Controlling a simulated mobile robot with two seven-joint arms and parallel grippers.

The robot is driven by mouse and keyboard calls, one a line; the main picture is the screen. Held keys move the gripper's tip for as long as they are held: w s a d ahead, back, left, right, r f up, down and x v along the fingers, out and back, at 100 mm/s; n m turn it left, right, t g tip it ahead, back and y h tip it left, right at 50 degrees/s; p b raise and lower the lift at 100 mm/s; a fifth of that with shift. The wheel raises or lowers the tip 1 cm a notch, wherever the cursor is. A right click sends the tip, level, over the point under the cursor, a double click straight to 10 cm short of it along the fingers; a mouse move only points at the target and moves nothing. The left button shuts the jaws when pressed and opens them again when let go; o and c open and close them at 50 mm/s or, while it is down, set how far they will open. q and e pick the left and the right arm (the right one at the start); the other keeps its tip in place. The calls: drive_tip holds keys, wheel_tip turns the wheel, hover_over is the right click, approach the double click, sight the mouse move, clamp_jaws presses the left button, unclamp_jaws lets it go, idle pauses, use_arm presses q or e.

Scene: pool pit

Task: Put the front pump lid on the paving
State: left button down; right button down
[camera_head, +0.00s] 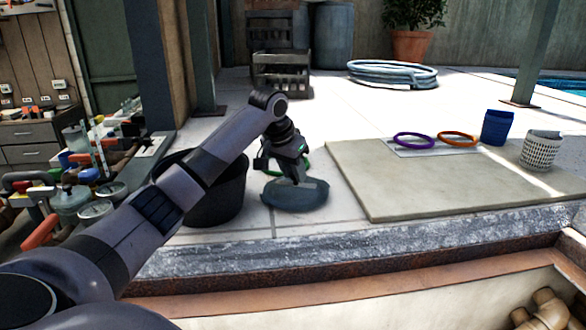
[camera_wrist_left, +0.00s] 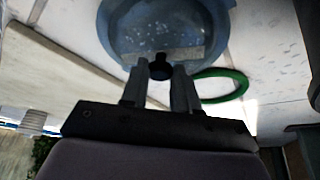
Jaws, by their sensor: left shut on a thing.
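The pump lid (camera_head: 296,198) is a round, dark blue-grey, see-through disc with a dark knob. My left gripper (camera_head: 297,179) is above it, fingers pointing down, shut on the knob. In the left wrist view, the lid (camera_wrist_left: 165,28) lies beyond the fingertips (camera_wrist_left: 159,72), with the knob between them. The lid is over the pale paving (camera_head: 320,115), between the black bucket and the beige mat; I cannot tell whether it touches the paving or hangs just above it. My right gripper is not in view.
A black bucket (camera_head: 215,195) stands close left of the lid. A green ring (camera_wrist_left: 218,87) lies behind it. The beige mat (camera_head: 400,190) at right carries purple (camera_head: 413,134) and orange (camera_head: 458,132) rings. The stone pit edge (camera_head: 340,240) runs in front.

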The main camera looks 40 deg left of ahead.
use_arm(q)
drive_tip(key=c, duration=0.8)
unclamp_jaws()
drive_tip(key=shift+f, duration=0.1)
